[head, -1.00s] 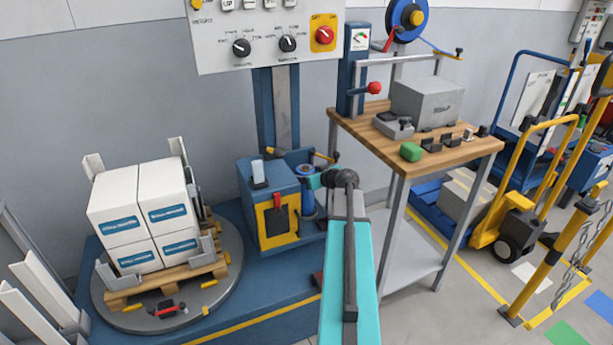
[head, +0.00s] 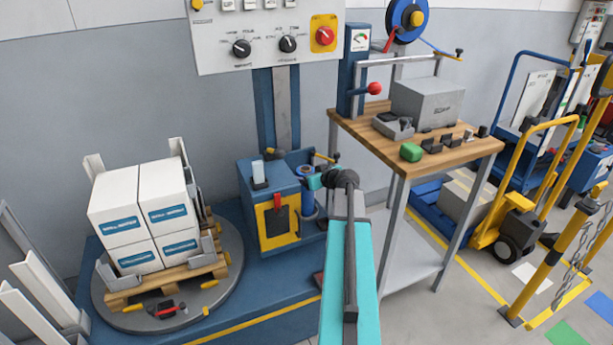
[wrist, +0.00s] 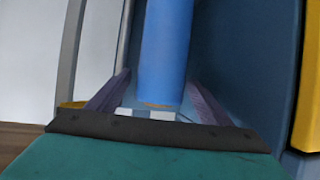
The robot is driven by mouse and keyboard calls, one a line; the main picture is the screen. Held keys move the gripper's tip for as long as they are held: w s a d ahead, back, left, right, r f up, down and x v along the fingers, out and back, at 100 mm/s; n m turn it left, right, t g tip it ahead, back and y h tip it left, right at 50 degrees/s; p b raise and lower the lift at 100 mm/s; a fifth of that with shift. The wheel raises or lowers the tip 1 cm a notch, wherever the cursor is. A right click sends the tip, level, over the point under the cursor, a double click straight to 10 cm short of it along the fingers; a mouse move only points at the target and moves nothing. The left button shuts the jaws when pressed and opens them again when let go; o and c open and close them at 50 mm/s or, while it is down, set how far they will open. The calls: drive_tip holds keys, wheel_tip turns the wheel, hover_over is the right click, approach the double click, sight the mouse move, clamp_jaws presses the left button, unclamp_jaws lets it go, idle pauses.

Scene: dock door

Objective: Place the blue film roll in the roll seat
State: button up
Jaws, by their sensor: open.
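The blue film roll (head: 307,199) stands upright beside the right side of the blue machine with the yellow-framed front. In the wrist view the roll (wrist: 165,50) is a tall blue cylinder between my two spread fingers, with space on both sides. My gripper (head: 314,181) is open at the roll's right side in the head view, where its fingertips are hard to make out. It also shows in the wrist view (wrist: 160,95). I cannot clearly pick out the roll seat.
The blue machine (head: 268,209) stands close on the left of the roll. A wooden-topped bench (head: 450,152) is to the right. White boxes (head: 143,215) on a pallet stand on a turntable (head: 232,275) at left. A control panel (head: 265,50) hangs above.

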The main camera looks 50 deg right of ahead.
drive_tip(key=v, duration=1.2)
idle(0.8)
